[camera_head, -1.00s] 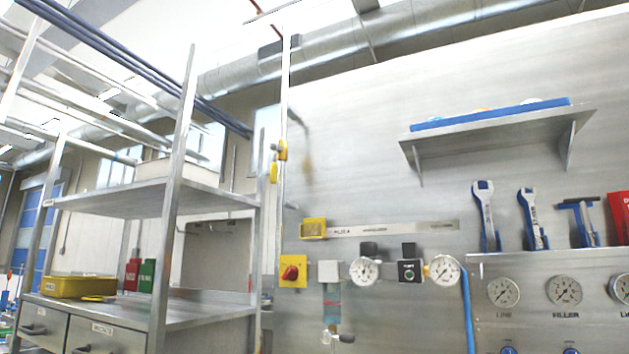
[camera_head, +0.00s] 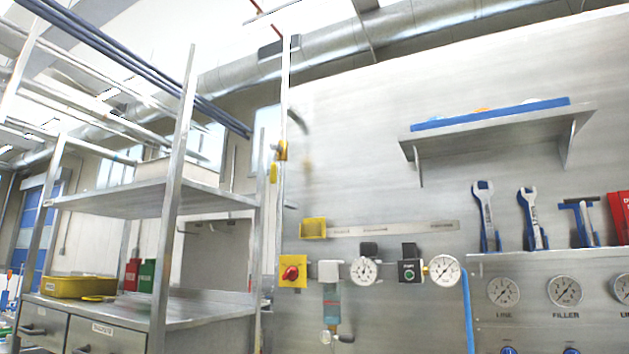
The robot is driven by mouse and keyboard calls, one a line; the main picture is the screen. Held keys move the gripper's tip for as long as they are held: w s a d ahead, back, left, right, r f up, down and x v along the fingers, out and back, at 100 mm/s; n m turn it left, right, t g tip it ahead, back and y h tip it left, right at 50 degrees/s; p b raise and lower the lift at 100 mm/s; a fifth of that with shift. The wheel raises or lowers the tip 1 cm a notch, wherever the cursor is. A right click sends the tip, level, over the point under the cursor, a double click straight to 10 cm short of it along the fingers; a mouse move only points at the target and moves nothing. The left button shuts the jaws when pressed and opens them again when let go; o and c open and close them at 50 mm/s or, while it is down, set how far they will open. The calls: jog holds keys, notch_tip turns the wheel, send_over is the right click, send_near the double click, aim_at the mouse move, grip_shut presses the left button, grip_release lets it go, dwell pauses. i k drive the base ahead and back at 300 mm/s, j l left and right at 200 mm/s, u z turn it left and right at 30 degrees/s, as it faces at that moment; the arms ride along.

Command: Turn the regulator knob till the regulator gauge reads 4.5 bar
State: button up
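The air line on the steel panel carries a red rotary knob on a yellow plate (camera_head: 293,272) at its left end. To the right comes a grey block with a clear bowl (camera_head: 331,303) below it. Then comes a round white gauge (camera_head: 364,271) with a black knob (camera_head: 369,248) above it. A black block with a green button (camera_head: 408,270) follows, and a second white gauge (camera_head: 444,270) stands at the blue hose. Needle readings are too small to tell. Which gauge is the regulator's is not labelled legibly. My gripper is not in view.
A shelf with a blue tray (camera_head: 490,113) juts out above. Wrenches (camera_head: 487,215) hang at the right, over a lower panel with gauges (camera_head: 565,290). A metal rack (camera_head: 160,190) stands at the left. A blue hose (camera_head: 468,315) runs down.

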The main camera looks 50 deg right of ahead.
aim_at(367, 249)
jog(key=z, duration=1.85)
